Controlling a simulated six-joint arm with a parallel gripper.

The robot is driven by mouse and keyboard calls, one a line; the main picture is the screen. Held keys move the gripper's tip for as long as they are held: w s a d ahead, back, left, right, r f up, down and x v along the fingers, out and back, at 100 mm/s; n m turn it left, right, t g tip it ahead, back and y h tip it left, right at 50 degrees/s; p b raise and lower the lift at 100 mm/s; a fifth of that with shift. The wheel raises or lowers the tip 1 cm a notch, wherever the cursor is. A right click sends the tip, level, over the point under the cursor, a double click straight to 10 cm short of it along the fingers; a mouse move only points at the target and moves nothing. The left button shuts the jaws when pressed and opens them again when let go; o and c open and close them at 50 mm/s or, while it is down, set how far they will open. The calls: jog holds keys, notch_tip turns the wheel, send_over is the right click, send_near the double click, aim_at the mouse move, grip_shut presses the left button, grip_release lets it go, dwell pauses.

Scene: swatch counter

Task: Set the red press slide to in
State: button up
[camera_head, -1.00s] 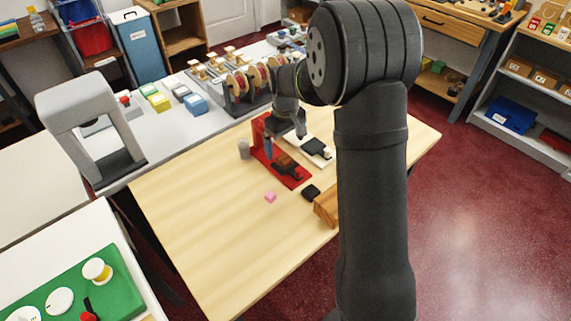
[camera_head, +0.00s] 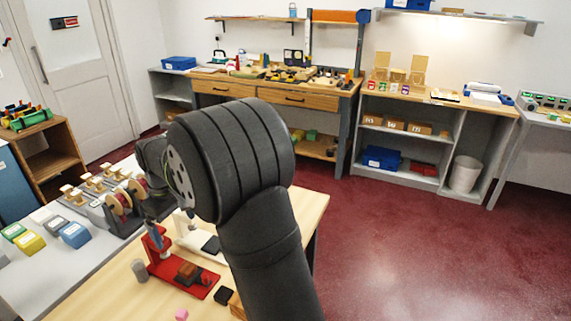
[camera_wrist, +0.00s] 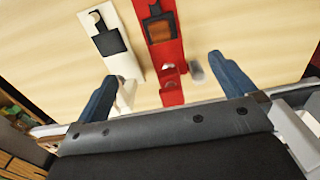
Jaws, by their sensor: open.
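The red press (camera_head: 208,283) stands on the wooden table, with a red upright at its back. Its slide (camera_head: 188,272) is a dark piece with a brown block on it, lying on the base away from the upright. In the wrist view the red press (camera_wrist: 173,56) lies between and beyond my fingertips, with the dark slide and brown block (camera_wrist: 160,29) at its far end. My gripper (camera_wrist: 162,72) is open and empty, its two blue fingers apart above the red press's upright end. In the head view my arm partly hides the gripper.
A white press (camera_head: 193,238) with a black slide stands beside the red one. A grey cylinder (camera_head: 139,270), a pink block (camera_head: 182,315) and a black block (camera_head: 223,295) sit near the red press. A rack with reels (camera_head: 118,203) stands behind on a grey counter.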

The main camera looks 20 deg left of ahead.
aim_at(205, 276)
jog(key=shift+c, duration=0.2)
jog(key=shift+d, duration=0.25)
jog(key=c, duration=0.4)
jog(key=shift+n, duration=0.8)
jog(key=d, duration=0.5)
jog(key=shift+w+r, duration=0.1)
jog(key=shift+r, duration=0.05)
jog(key=c, duration=0.9)
jog(key=f, duration=1.7)
jog(key=shift+d+f, duration=0.25)
jog(key=shift+d, duration=0.05)
grip_shut()
